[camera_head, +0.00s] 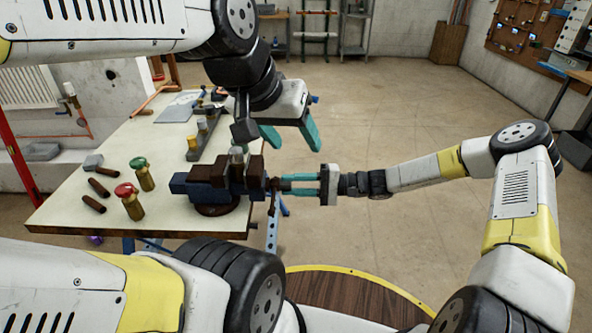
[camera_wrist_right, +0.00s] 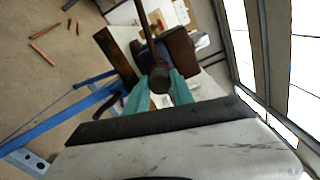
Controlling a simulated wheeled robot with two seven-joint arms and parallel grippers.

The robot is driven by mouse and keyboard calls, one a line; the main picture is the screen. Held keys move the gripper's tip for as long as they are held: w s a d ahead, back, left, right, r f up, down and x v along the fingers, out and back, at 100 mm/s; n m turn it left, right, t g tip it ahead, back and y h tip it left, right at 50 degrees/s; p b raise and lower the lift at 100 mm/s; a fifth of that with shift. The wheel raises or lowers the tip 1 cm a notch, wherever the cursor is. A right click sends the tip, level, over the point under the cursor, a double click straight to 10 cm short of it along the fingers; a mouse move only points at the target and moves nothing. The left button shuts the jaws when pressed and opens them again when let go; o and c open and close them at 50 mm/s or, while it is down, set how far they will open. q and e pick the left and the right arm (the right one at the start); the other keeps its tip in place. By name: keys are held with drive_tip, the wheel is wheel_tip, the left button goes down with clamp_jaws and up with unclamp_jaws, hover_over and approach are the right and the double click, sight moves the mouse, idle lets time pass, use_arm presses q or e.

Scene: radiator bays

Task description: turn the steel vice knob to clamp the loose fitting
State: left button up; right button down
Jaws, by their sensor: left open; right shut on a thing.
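The vice (camera_head: 208,187), with a dark blue body and brown jaws, stands at the right edge of the bench. A small metallic fitting (camera_head: 237,157) stands upright at its jaws; whether it is clamped I cannot tell. My right gripper (camera_head: 283,184) comes from the right with its teal fingers shut on the dark vice knob (camera_head: 273,186). In the right wrist view the knob (camera_wrist_right: 160,78) shows as a dark round end between the fingertips, with a thin bar rising from it. My left gripper (camera_head: 292,140) is open and empty, above and right of the vice.
The pale bench (camera_head: 100,213) holds a red-handled valve (camera_head: 130,201), a green-handled valve (camera_head: 142,174) and brown pipe pieces (camera_head: 97,187) left of the vice. A rack of fittings (camera_head: 198,140) stands behind.

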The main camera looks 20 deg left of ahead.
drive_tip(key=m, duration=1)
drive_tip(key=shift+d+m, duration=0.15)
drive_tip(key=shift+m, duration=0.15)
drive_tip(key=c, duration=1.3)
unclamp_jaws()
drive_tip(key=shift+d, duration=0.1)
